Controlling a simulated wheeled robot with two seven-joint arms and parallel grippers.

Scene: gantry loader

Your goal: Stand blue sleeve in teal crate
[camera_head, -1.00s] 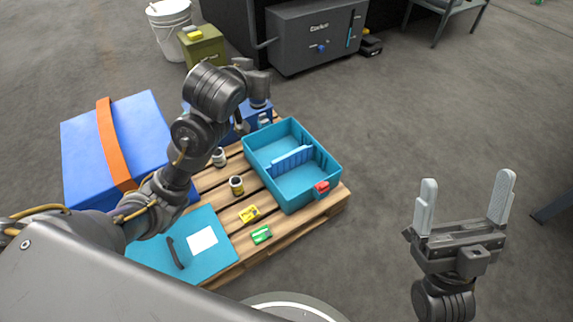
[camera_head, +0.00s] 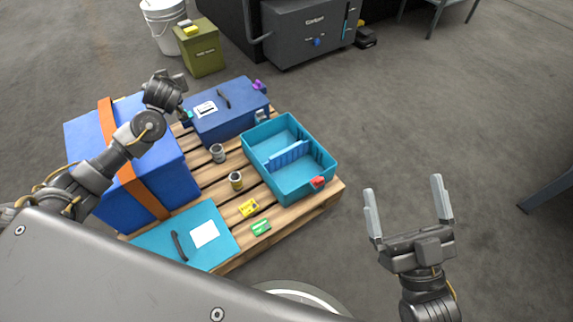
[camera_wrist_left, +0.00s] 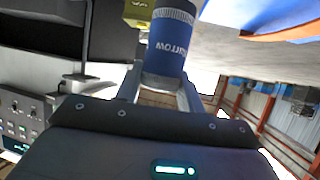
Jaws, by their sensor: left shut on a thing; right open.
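The blue sleeve (camera_wrist_left: 170,58), a cylinder with a pale ribbed end band and white lettering, is between the fingers of my left gripper (camera_wrist_left: 160,92) in the left wrist view. The gripper is shut on it. In the head view my left arm reaches over the strapped blue box, and I cannot make out the sleeve there. The teal crate (camera_head: 325,180) stands open on the pallet, right of that gripper and apart from it. A blue ribbed divider (camera_head: 289,155) crosses its inside. My right gripper (camera_head: 410,215) is open and empty, right of the crate.
The floor right of the crate is clear.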

